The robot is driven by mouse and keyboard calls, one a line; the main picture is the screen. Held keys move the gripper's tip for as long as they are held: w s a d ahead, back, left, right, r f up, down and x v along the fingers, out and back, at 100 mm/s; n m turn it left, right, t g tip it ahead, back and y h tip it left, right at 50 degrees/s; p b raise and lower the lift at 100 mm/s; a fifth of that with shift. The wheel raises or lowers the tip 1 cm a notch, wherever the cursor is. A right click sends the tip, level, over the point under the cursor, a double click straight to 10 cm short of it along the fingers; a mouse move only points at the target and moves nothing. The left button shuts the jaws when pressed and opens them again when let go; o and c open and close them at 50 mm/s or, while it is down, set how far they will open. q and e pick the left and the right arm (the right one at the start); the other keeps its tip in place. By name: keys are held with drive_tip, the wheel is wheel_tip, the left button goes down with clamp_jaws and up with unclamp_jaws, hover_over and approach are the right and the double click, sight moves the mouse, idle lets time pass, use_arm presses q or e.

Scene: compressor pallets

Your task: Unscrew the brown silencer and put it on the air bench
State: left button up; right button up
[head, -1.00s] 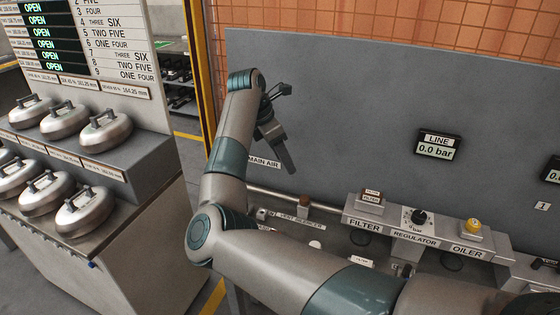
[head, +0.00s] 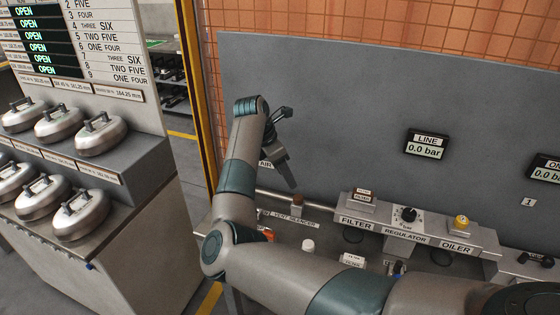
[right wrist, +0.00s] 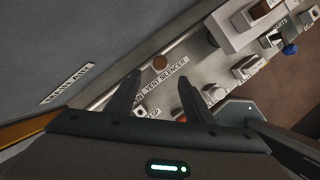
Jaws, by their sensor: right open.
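The brown silencer (head: 297,199) stands on the pipe fitting at the back of the air bench (head: 331,247), by the label VENT SILENCER. In the right wrist view it shows as a round brown top (right wrist: 160,62), just beyond the fingertips and roughly in line with the gap between them. My right gripper (head: 288,150) is open and empty, above and slightly left of the silencer in the head view. In the right wrist view its two dark fingers (right wrist: 160,82) are spread apart. I see no contact with the silencer. My left gripper is not in view.
A grey panel (head: 340,110) rises behind the bench. The filter, regulator (head: 408,215) and oiler (head: 461,222) stand to the right on a raised block. A white cap (head: 308,245) stands on the bench. A stand with several metal-lidded pots (head: 82,214) is at left.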

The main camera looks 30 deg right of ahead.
sight(298, 196)
drive_tip(key=p+x, duration=0.2)
drive_tip(key=x, duration=0.7)
drive_tip(key=shift+f+p, duration=0.1)
drive_tip(key=shift+p, duration=0.3)
drive_tip(key=shift+x, duration=0.9)
drive_tip(key=shift+c, duration=0.6)
drive_tip(key=c, duration=1)
drive_tip(key=shift+s+n+t, duration=0.1)
drive_tip(key=shift+n+t, duration=0.6)
drive_tip(key=shift+n, duration=1.1)
drive_tip(key=shift+r, duration=0.3)
drive_tip(key=shift+r+p, duration=0.6)
drive_tip(key=shift+r, duration=0.65)
